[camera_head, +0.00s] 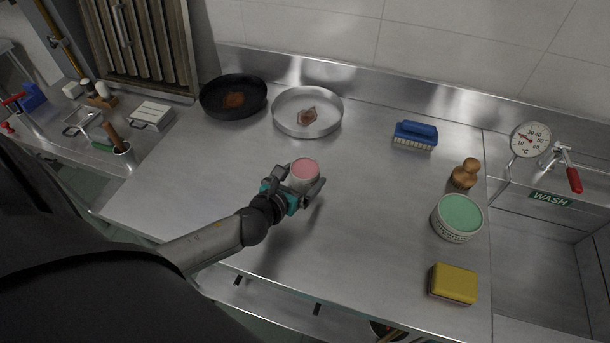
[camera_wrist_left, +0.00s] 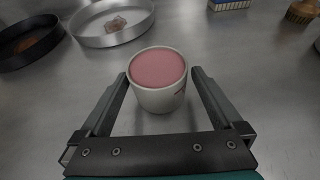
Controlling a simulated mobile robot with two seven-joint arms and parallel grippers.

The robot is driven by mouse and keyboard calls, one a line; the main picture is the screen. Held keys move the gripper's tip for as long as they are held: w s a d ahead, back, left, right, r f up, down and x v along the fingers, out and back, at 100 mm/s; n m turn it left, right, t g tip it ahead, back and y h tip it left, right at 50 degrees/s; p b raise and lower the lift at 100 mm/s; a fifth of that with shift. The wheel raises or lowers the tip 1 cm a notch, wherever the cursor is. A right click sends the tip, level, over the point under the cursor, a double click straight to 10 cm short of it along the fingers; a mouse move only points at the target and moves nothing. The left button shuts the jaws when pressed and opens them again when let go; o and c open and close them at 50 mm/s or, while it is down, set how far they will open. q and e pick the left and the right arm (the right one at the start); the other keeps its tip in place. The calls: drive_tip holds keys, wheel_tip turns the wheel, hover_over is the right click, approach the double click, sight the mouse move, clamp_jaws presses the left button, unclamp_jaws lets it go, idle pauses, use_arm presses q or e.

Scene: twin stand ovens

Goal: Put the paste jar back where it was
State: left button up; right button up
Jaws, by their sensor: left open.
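A small white jar with pink paste (camera_head: 305,171) stands upright on the steel counter, near its middle. It also shows in the left wrist view (camera_wrist_left: 158,75), between the two fingers. My left gripper (camera_head: 297,183) is open, with one finger on each side of the jar; small gaps show between the fingers and the jar wall. A larger jar with green paste (camera_head: 458,217) stands at the right of the counter. My right gripper is in neither view.
A black pan (camera_head: 233,97) and a steel pan (camera_head: 307,112) sit at the back. A blue brush (camera_head: 415,135), a wooden-knobbed brush (camera_head: 465,174) and a yellow sponge (camera_head: 453,284) lie right, beside the sink. The counter around the pink jar is clear.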

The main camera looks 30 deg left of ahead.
sight(310, 166)
use_arm(q)
drive_tip(key=shift+b+x, duration=0.35)
drive_tip(key=shift+x, duration=2.3)
drive_tip(key=shift+a+r, duration=0.15)
drive_tip(key=shift+r, duration=0.1)
drive_tip(key=shift+c, duration=0.4)
drive_tip(key=c, duration=1.2)
drive_tip(key=shift+c, duration=1.2)
drive_tip(key=shift+r, duration=0.15)
